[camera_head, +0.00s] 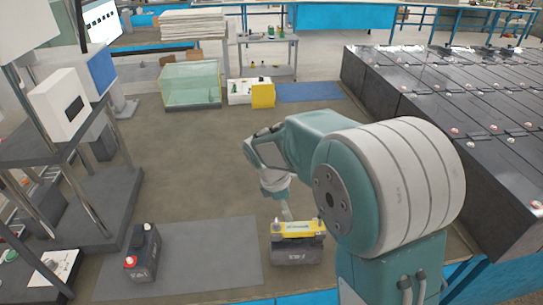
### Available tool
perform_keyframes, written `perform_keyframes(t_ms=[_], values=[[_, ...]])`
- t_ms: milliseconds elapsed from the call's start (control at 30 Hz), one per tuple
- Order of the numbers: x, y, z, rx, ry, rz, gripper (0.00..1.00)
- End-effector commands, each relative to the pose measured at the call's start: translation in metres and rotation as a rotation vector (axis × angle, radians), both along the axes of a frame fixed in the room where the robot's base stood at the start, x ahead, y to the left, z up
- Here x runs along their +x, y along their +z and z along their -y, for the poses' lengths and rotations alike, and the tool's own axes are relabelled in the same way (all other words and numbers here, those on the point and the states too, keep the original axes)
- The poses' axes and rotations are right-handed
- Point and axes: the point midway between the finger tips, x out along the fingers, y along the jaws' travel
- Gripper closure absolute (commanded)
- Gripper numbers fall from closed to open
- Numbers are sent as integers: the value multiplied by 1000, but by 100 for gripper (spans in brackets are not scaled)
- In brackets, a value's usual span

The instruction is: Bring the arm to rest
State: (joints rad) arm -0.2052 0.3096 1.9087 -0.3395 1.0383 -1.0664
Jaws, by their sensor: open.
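My arm (390,185) fills the middle right of the view, bent over and reaching down to the left. My gripper (287,213) is small in the picture, points down and is open, just above a dark battery with a yellow top (297,250). I cannot tell whether its fingers touch the yellow top. The battery stands upright at the right edge of a grey mat (205,255). Part of the wrist and gripper is hard to make out.
A second dark battery (146,255) with a red terminal stands on the mat's left. Shelving with instruments (60,105) stands at left. A glass tank (191,83), a yellow box (263,94) and a blue mat (310,92) lie behind. Battery rows (470,110) fill the right.

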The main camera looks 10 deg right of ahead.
Motion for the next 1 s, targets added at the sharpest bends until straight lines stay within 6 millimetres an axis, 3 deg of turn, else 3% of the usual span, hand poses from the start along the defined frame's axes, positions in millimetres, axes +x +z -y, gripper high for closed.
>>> perform_keyframes(t_ms=[133,267,600,1000], values=[[-3,6,1,8,-25,18,5],[-20,31,9,45,-148,95,5],[-93,98,27,215,-628,351,5],[-183,130,36,474,-1178,583,5]])
